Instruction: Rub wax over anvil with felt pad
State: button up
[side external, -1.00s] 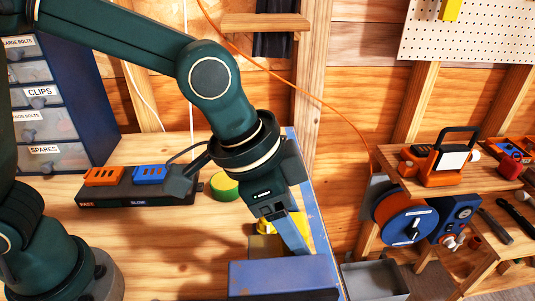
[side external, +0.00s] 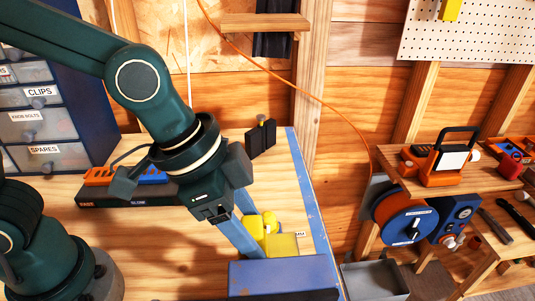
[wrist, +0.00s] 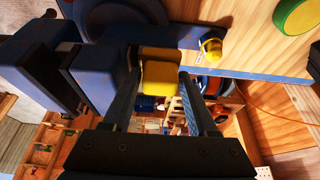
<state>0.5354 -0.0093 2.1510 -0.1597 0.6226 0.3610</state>
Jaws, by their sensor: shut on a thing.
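My gripper (side external: 250,250) points down and slants to the right, its fingertips behind the blue vise body (side external: 280,275) in the side view. In the wrist view my gripper (wrist: 160,95) is shut on a small yellow block, seemingly the felt pad (wrist: 158,80), between the fingertips. A yellow surface, likely the anvil (side external: 283,245), shows just right of the fingers behind the blue body. Whether the pad touches it is hard to tell. A round green-and-yellow tin (wrist: 297,12), perhaps the wax, lies on the bench in the wrist view. My arm hides it in the side view.
A yellow knobbed thing (side external: 270,221) stands close behind the fingers. A dark charger strip with orange and blue blocks (side external: 150,190) lies left on the bench. A black holder (side external: 261,138) stands at the back. A grey bin (side external: 375,280) is beyond the bench's blue edge.

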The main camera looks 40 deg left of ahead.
jog(key=shift+w+d+r, duration=0.1)
jog(key=shift+w+d, duration=1.9)
jog(key=shift+r, duration=2.95)
jog(key=shift+r, duration=1.5)
jog(key=shift+f, duration=0.1)
